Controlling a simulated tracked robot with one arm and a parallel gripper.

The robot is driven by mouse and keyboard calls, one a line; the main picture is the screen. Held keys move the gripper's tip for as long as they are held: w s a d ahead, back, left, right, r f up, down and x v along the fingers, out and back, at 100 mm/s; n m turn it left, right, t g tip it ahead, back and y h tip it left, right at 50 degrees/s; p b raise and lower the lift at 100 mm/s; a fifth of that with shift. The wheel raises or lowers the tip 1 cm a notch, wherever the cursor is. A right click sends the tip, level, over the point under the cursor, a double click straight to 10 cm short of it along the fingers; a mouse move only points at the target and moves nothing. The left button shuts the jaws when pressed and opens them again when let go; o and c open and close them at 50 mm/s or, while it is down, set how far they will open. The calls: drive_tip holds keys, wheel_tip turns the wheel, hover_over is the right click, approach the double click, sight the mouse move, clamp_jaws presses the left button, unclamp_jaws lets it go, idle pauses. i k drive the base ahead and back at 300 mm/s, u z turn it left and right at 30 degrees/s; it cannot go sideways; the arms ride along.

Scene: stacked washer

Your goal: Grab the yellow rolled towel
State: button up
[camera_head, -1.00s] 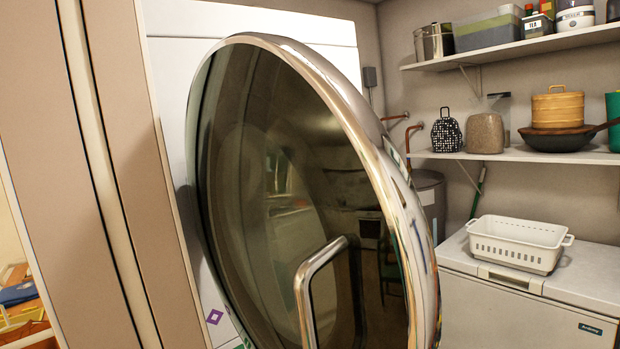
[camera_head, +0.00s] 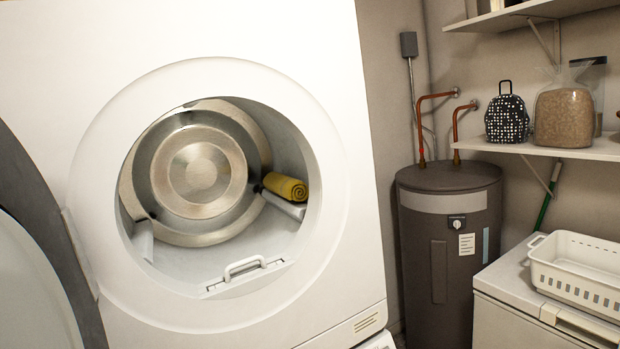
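The yellow rolled towel (camera_head: 286,187) lies inside the open drum of the white washer (camera_head: 345,130), at the right side of the opening. It rests on or against a pale ledge (camera_head: 284,206) on the drum's side wall; I cannot tell exactly how it is supported. A dark end of the roll faces the drum's middle. The washer's round door (camera_head: 40,270) stands swung open at the left edge of the view. My gripper is not in view.
The metal drum back (camera_head: 200,172) and a small white handle (camera_head: 244,268) show inside the opening. A grey water tank (camera_head: 450,240) with copper pipes stands to the right. A white basket (camera_head: 580,268) sits on a chest (camera_head: 500,275), below a shelf (camera_head: 550,148).

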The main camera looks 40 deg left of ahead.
sight(291, 188)
drive_tip(key=i, duration=1.45)
drive_tip(key=u, duration=1.8)
drive_tip(key=i, duration=0.5)
drive_tip(key=z, duration=0.05)
